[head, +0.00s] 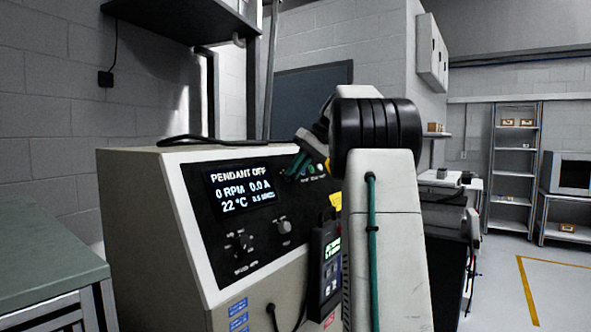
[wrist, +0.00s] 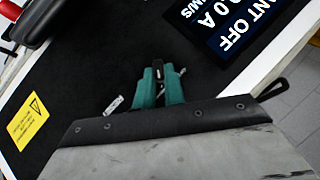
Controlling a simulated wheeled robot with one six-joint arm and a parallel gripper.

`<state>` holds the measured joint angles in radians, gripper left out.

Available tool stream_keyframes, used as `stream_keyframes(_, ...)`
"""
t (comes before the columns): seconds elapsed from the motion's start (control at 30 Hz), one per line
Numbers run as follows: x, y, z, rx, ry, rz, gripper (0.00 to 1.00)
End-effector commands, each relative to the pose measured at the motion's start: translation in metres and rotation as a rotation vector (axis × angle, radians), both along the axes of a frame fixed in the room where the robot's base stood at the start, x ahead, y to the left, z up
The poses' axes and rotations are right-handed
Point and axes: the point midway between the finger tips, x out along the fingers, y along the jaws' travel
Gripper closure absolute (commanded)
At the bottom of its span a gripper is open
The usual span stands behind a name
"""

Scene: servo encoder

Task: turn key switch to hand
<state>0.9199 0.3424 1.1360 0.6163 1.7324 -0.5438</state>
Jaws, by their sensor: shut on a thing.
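My gripper (head: 299,165) reaches down to the upper right of the black control panel (head: 215,262) in the head view. In the wrist view its two teal fingers (wrist: 158,72) are shut on a small dark key (wrist: 157,67), whose top shows between the tips. The switch under it is hidden by the fingers, so its position cannot be read. The display (head: 240,189) reads PENDANT OFF, 0 RPM, 0.0 A and 22 °C. It also shows upside down in the wrist view (wrist: 232,25).
A rotary knob (head: 284,226) sits below the display. A hand-held pendant (head: 327,268) hangs at the panel's right. A yellow warning label (wrist: 27,122) is at left in the wrist view. A green-topped bench (head: 45,250) stands left.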

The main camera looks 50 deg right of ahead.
Motion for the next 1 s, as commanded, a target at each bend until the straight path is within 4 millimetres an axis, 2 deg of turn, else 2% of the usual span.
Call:
stream_keyframes(0.4, -0.0010, -0.0035, -0.0019, 0.159, 0.012, -0.079, 1.00)
stream_keyframes(0.9, -0.0010, -0.0033, -0.0020, 0.177, 0.013, -0.086, 1.00)
stream_keyframes(0.93, -0.0009, -0.0032, -0.0020, 0.177, 0.013, -0.086, 0.86)
stream_keyframes(1.0, -0.0009, -0.0032, -0.0020, 0.177, 0.013, -0.086, 0.67)
